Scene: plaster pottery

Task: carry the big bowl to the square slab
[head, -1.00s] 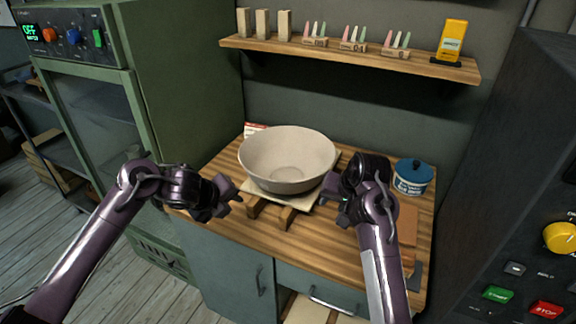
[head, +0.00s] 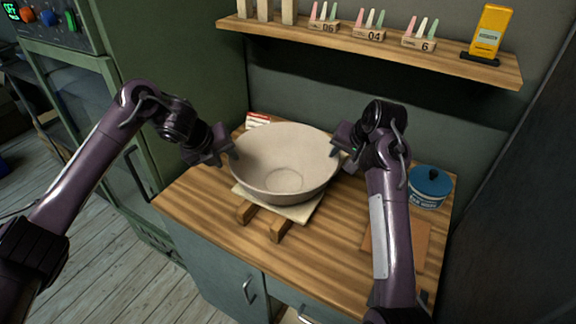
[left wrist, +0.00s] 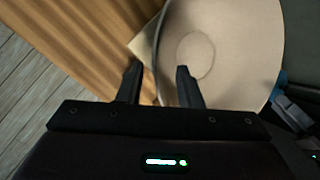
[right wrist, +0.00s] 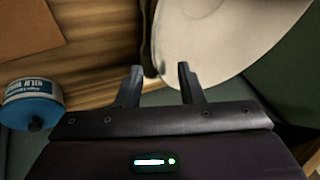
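The big bowl (head: 285,160) is pale, wide and upright. It sits on a pale square board (head: 306,212) with two wooden strips (head: 262,219) under its front. A flat brown square piece (head: 408,240) lies on the bench at the right, partly behind my right arm; I cannot tell which of these two is the task's slab. My left gripper (head: 230,154) is open at the bowl's left rim, and the rim shows between its fingers in the left wrist view (left wrist: 158,84). My right gripper (head: 337,152) is open at the right rim, which reaches between its fingertips in the right wrist view (right wrist: 160,73).
A blue-lidded tin (head: 428,188) stands at the bench's right, close to my right arm. A small red-and-white box (head: 257,120) is behind the bowl. The front left bench (head: 195,195) is clear.

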